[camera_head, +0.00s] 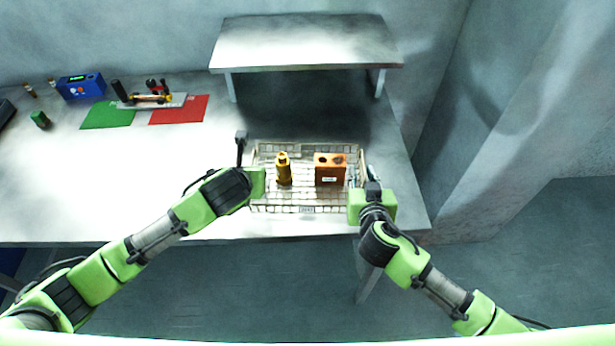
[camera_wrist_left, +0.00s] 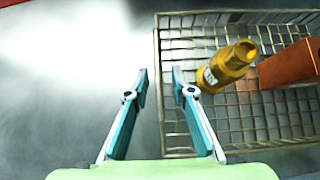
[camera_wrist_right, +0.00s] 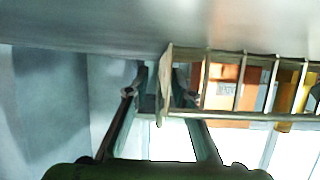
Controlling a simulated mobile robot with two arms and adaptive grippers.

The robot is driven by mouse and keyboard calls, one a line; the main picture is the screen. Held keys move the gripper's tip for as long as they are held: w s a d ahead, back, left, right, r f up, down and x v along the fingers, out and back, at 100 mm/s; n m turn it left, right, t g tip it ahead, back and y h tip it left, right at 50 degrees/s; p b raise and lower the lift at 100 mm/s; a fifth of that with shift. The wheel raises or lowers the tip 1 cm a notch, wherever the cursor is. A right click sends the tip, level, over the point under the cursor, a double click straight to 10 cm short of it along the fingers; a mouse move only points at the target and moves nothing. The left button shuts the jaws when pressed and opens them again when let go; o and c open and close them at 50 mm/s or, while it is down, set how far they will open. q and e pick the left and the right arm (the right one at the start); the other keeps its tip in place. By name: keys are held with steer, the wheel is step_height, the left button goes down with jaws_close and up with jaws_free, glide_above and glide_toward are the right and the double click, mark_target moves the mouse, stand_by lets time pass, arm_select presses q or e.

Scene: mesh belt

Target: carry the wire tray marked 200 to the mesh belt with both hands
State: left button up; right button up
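The wire tray (camera_head: 307,210) stands on the table near its front right, holding a yellow bottle (camera_head: 283,170) and an orange block (camera_head: 330,168). A small label on its front wall is too small to read. My left gripper (camera_wrist_left: 160,82) is open at the tray's left wall, whose rim shows between the fingertips. My right gripper (camera_wrist_right: 158,90) is open at the right wall, with the wall's end between its fingers; it also shows in the head view (camera_head: 364,176). I cannot tell whether any finger touches the wire. No mesh belt is recognisable.
A raised grey shelf (camera_head: 305,42) on legs stands behind the tray. A green mat (camera_head: 108,115), a red mat (camera_head: 180,110), a blue device (camera_head: 80,86) and a small green object (camera_head: 41,120) lie at the left. The table (camera_head: 60,190) is clear at front left.

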mark_target(251, 163)
arm_select(q)
steer(key=shift+w+f, duration=0.3)
steer(key=shift+w, duration=0.05)
arm_select(e)
steer(key=shift+w+f, duration=0.2)
steer(key=shift+w, duration=0.2)
arm_select(q)
jaws_close()
arm_select(e)
jaws_close()
